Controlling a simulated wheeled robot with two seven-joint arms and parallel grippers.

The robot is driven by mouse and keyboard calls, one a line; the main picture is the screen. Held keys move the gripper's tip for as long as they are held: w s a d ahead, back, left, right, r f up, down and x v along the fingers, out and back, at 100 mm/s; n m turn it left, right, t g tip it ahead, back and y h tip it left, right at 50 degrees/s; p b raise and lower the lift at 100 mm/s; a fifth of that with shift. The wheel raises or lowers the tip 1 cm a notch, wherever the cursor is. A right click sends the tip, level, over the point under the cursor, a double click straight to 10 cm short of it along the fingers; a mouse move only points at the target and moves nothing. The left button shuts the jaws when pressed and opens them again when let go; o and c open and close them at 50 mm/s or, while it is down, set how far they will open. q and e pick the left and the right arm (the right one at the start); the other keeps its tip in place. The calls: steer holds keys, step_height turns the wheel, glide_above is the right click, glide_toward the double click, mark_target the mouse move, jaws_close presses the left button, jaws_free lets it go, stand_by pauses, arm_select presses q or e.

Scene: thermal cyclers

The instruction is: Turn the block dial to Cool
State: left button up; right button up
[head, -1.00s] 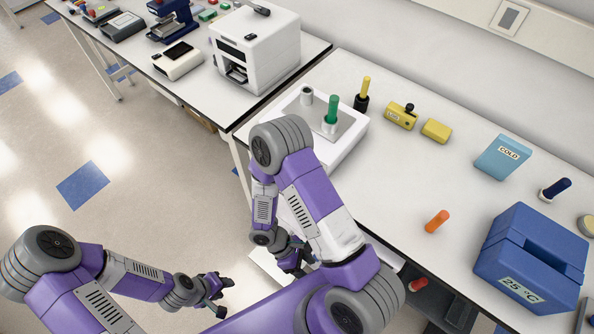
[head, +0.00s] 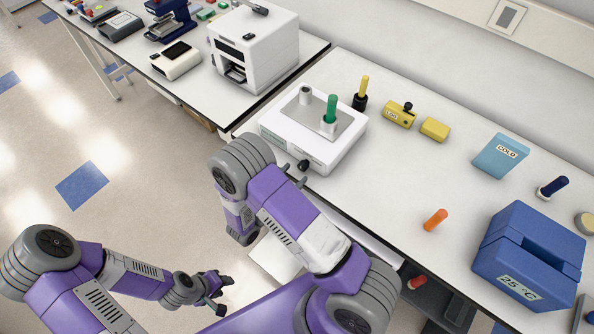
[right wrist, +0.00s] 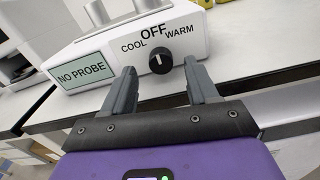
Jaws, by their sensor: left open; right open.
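The white block unit (head: 275,139) stands on the bench with a grey top plate. Its black dial (right wrist: 160,62) is on the front face, between the words COOL at left and WARM at right, with OFF above. The dial's white mark points up at OFF. The dial also shows in the head view (head: 303,165). My right gripper (right wrist: 162,82) is open, its fingers apart to the left and right of the dial and short of it; no contact shows. In the head view it is partly hidden by my arm. My left gripper (head: 220,293) is open and empty, low over the floor.
The unit's display (right wrist: 83,74) reads NO PROBE. A green-topped tube (head: 331,108) stands in the block.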

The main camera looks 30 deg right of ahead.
mark_target(303, 166)
steer(key=shift+x, duration=1.3)
steer(key=c, duration=1)
steer(key=shift+c, duration=0.2)
steer(key=n+p, duration=0.1)
steer(key=n, duration=0.3)
steer(key=shift+a+n+p, duration=0.1)
steer(key=shift+n+p, duration=0.2)
steer(key=shift+p, duration=0.05)
steer(key=shift+f+n+p, duration=0.1)
steer(key=shift+n+p, duration=0.65)
steer(key=shift+n, duration=1.45)
